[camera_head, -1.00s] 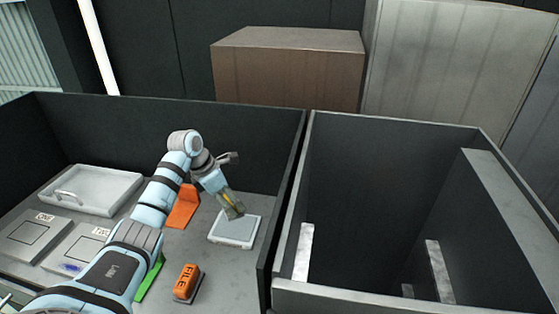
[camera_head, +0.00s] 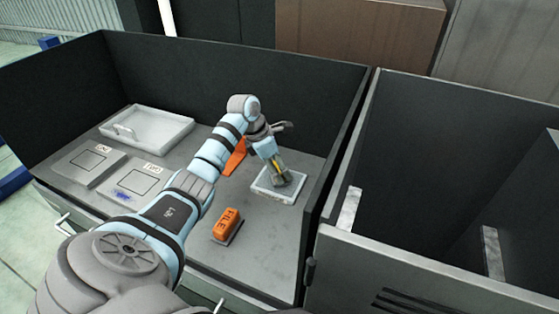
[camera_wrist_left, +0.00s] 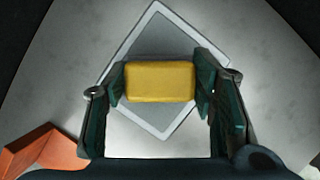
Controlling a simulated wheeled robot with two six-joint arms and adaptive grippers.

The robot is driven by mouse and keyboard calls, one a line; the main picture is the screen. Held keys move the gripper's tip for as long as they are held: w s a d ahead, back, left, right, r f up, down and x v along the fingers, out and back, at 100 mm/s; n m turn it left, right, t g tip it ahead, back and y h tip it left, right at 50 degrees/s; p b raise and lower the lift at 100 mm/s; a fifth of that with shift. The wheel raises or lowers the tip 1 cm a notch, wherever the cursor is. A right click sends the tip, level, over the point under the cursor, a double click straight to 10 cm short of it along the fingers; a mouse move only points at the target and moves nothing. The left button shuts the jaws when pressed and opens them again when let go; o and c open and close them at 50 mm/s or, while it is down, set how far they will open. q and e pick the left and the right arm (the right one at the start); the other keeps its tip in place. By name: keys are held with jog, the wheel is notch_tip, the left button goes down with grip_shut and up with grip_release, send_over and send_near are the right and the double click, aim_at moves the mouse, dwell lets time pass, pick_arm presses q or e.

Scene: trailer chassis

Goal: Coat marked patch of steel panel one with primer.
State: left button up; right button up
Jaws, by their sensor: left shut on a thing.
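My left gripper (camera_head: 277,171) is shut on a yellow tool (camera_wrist_left: 160,82) that looks block-shaped in the left wrist view. In the head view it points down over a shallow pale tray (camera_head: 263,196). Whether the tool touches the tray's grey inside cannot be told. The tray also shows behind the tool in the left wrist view (camera_wrist_left: 153,33). Two flat grey panels lie at the left, each with an outlined square and a small label. The farther-left panel (camera_head: 72,172) seems to be panel one, the other (camera_head: 131,194) panel two. The right gripper is not in view.
A white tray with a handle (camera_head: 165,132) stands behind the panels. Dark walls (camera_head: 250,82) bound the bed. Floor between the FILE block and pale tray is clear.

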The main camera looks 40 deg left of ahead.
pick_arm(q)
jog(key=shift+f+b, duration=0.45)
jog(key=shift+f, duration=0.15)
dwell(1.3)
notch_tip(320, 180, up, 7)
jog(key=p, duration=0.6)
jog(key=shift+r, duration=0.15)
dwell(0.5)
